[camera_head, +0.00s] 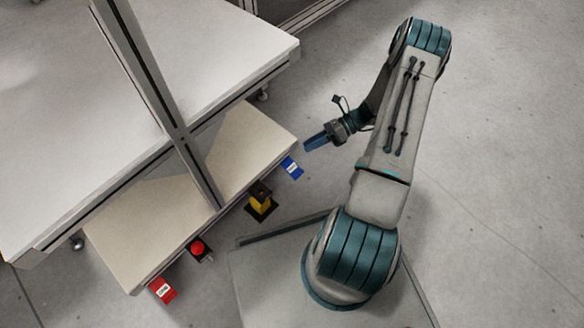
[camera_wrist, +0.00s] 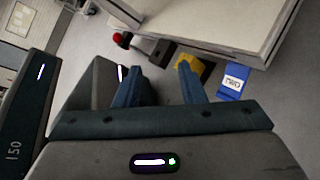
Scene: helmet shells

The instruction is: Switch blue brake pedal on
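The blue pedal (camera_head: 291,167) with a white label sticks out from the front edge of the low beige shelf, near its right end. In the wrist view the blue pedal (camera_wrist: 233,80) is to the right of my fingers. My gripper (camera_head: 310,143) is just above and right of the blue pedal in the head view, apart from it as far as I can tell. In the wrist view my gripper (camera_wrist: 157,72) has its two blue fingers spread, with nothing between them. Whether the pedal is pressed cannot be told.
A yellow-and-black device (camera_head: 261,201), a red button (camera_head: 197,248) and a red pedal (camera_head: 162,290) line the same shelf edge (camera_head: 225,208). A large white table (camera_head: 60,130) and a metal post (camera_head: 160,100) stand behind. The floor at right is clear.

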